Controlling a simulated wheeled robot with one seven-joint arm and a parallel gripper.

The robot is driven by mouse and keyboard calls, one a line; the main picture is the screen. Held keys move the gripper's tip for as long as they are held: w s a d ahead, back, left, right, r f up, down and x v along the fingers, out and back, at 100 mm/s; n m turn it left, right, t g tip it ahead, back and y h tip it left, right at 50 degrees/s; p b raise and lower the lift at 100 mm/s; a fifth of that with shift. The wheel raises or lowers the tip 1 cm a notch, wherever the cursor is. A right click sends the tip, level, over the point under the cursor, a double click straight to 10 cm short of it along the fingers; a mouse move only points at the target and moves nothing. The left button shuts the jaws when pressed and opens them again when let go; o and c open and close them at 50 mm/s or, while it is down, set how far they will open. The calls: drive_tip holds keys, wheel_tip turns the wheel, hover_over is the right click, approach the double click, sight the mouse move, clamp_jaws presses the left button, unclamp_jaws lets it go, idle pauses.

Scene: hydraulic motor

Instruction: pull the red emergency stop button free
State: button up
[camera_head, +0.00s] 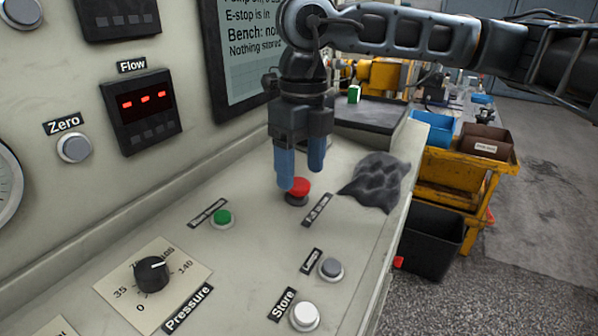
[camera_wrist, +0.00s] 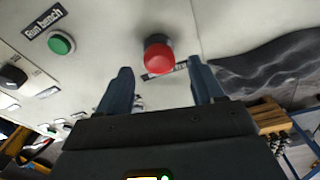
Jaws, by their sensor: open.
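The red emergency stop button (camera_head: 299,187) is a red mushroom head on a dark collar, set in the sloping pale console top. In the wrist view the red button (camera_wrist: 158,58) lies ahead of the gap between my fingers, with clear panel around it. My gripper (camera_head: 300,178) points down with its blue fingers apart, just above and behind the button in the head view. The left finger partly overlaps the button's edge there. In the wrist view both fingertips (camera_wrist: 160,80) are spread and nothing is between them. Whether a finger touches the button I cannot tell.
A crumpled dark cloth (camera_head: 377,182) lies right of the button. A green button (camera_head: 222,218), grey button (camera_head: 331,267), white button (camera_head: 305,316) and pressure knob (camera_head: 152,273) are nearer. The screen (camera_head: 245,50) reads "E-stop is in". Bins stand on a yellow cart (camera_head: 440,175) beyond the console edge.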

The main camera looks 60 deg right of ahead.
drive_tip(key=shift+f, duration=1.05)
clamp_jaws()
